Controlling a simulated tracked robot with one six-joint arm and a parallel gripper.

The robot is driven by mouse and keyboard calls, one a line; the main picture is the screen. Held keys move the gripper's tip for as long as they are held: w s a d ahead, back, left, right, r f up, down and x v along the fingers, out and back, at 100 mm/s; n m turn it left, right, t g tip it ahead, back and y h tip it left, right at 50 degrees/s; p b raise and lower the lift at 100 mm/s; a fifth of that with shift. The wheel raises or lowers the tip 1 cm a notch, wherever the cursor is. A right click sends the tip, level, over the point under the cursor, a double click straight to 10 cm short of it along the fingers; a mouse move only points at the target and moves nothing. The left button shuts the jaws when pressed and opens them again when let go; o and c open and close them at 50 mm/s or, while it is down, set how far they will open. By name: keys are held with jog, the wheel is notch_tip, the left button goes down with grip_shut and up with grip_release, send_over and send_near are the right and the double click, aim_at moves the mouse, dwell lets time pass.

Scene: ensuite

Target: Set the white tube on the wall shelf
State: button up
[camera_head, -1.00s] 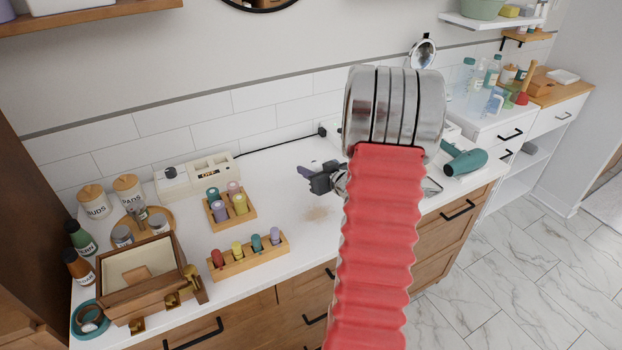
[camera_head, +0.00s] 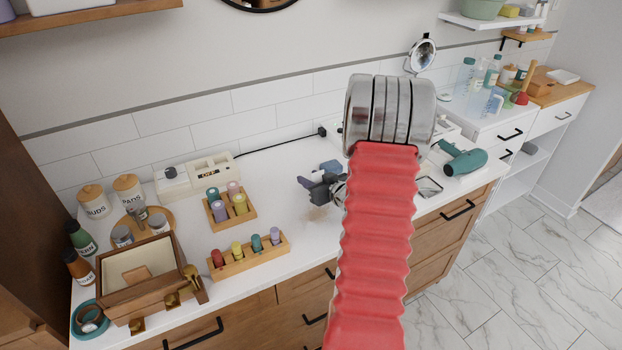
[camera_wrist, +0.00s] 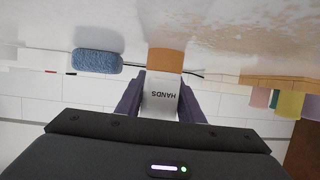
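The white tube (camera_wrist: 160,101), marked HANDS, is between the two dark purple fingers of my gripper (camera_wrist: 161,99) in the wrist view, which shows the scene upside down. Both fingers lie against its sides, and my gripper looks shut on it. The tube has an orange-tan cap (camera_wrist: 165,61) pointing down toward the counter; I cannot tell whether it touches. In the head view my gripper (camera_head: 316,188) is low over the middle of the white counter, and the tube cannot be made out there. A wooden wall shelf (camera_head: 90,14) is at upper left.
A blue sponge-like block (camera_wrist: 97,63) lies near the wall. Wooden racks of coloured bottles (camera_head: 250,256) and an open wooden box (camera_head: 140,272) stand left; a teal hair dryer (camera_head: 465,162) lies right. A tan smudge (camera_head: 317,213) marks the counter. Another white wall shelf (camera_head: 480,22) is upper right.

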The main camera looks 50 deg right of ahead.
jog(key=o, duration=0.4)
jog(key=shift+r, duration=0.15)
jog(key=v, duration=1.2)
dwell(0.6)
